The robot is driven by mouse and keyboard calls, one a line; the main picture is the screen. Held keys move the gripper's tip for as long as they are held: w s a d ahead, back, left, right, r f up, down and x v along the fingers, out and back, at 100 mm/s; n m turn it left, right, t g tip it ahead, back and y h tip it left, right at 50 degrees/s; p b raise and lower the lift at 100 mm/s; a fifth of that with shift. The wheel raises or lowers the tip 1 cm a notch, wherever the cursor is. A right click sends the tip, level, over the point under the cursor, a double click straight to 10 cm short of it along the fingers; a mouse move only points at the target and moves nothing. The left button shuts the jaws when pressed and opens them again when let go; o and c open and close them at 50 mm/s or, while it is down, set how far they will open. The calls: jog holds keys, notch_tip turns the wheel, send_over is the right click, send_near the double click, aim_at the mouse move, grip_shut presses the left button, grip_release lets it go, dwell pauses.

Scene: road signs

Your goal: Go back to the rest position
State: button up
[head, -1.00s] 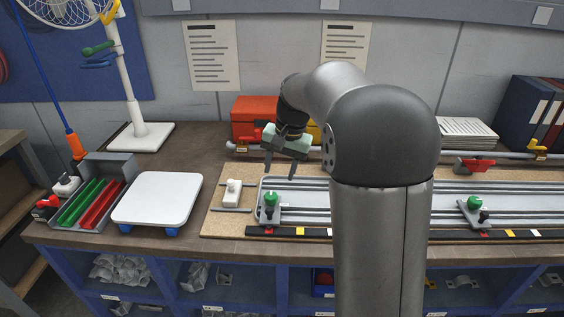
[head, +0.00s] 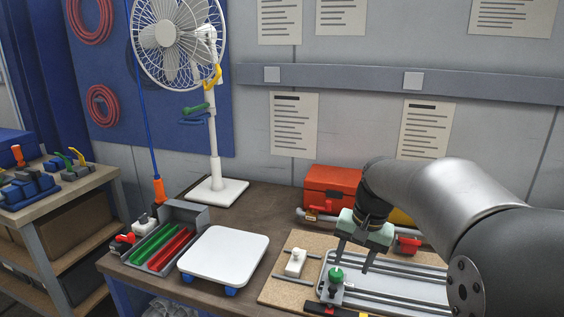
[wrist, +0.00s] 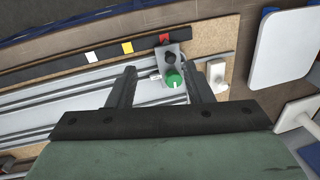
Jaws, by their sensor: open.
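My gripper (head: 353,257) is open and empty in the head view, held above the left end of the grey railed sign jig (head: 400,291). Its two dark fingers point down. In the wrist view the fingers (wrist: 160,85) are spread apart, with nothing between them held. A clamp with a green knob (head: 336,275) sits at the left end of the jig; its green knob (wrist: 174,79) shows beyond and between the fingers in the wrist view. Whether the fingers clear the clamp's height is hard to tell.
A white square plate on blue feet (head: 224,254) and a grey tray with green and red bars (head: 192,218) are left of the jig. A white fan (head: 215,150) stands behind. A red box (head: 331,187) is at the back. A white block (head: 295,262) lies on the board.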

jog(key=s+a+f+n, duration=0.1)
jog(key=s+f, duration=0.3)
jog(key=s, duration=0.7)
jog(key=s+a+f+n+h, duration=0.1)
jog(key=s+f+n, duration=0.3)
jog(key=s, duration=0.8)
jog(key=shift+s+a+f+h, duration=0.15)
jog(key=shift+a+f+h, duration=0.15)
jog(key=shift+a+f, duration=0.15)
